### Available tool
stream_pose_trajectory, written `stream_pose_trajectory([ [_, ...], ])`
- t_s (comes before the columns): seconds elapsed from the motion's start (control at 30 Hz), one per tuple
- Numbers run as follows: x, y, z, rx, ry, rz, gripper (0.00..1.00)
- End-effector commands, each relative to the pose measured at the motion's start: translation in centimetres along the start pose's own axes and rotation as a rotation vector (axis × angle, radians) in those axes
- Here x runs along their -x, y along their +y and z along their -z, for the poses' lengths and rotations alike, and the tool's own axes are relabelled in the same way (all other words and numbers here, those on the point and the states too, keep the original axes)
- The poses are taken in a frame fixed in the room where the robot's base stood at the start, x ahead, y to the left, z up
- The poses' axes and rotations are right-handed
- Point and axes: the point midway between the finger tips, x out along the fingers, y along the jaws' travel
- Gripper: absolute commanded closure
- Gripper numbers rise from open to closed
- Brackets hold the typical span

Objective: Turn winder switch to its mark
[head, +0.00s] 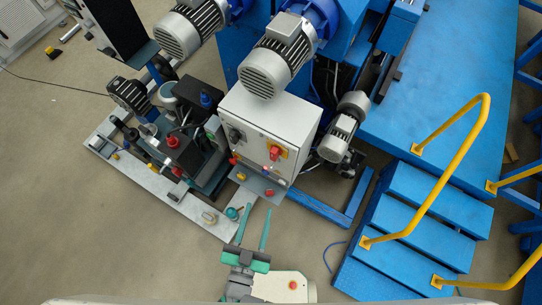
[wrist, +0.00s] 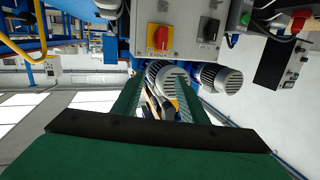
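A light grey control box (head: 268,118) carries a red rotary switch (head: 275,153) on a yellow plate and a black rotary switch (head: 235,135). In the wrist view the red switch (wrist: 160,38) shows above the fingers, with the black switch (wrist: 208,28) to its right. I cannot tell which of them is the winder switch, and no mark is readable. My gripper (head: 255,208) has two long green fingers, spread apart with nothing between them. It is below the box in the head view, apart from both switches. The fingers also show in the wrist view (wrist: 160,77).
A small shelf with a yellow knob (head: 241,177) and a red knob (head: 269,192) juts out below the box. A machine base plate (head: 185,205) lies to the left. Blue steps (head: 415,235) with yellow handrails (head: 440,180) stand to the right.

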Motion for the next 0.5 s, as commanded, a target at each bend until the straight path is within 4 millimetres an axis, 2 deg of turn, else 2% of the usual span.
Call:
stream_pose_trajectory([
  [0.03, -1.8, -0.8, -0.8, -0.013, 0.027, -0.048, 0.61],
  [0.1, -3.9, -1.8, -1.7, -0.014, 0.057, -0.110, 0.61],
  [0.3, -9.0, -3.5, -3.4, 0.010, 0.097, -0.244, 0.61],
  [0.5, -11.2, -3.8, -4.1, 0.032, 0.102, -0.297, 0.61],
])
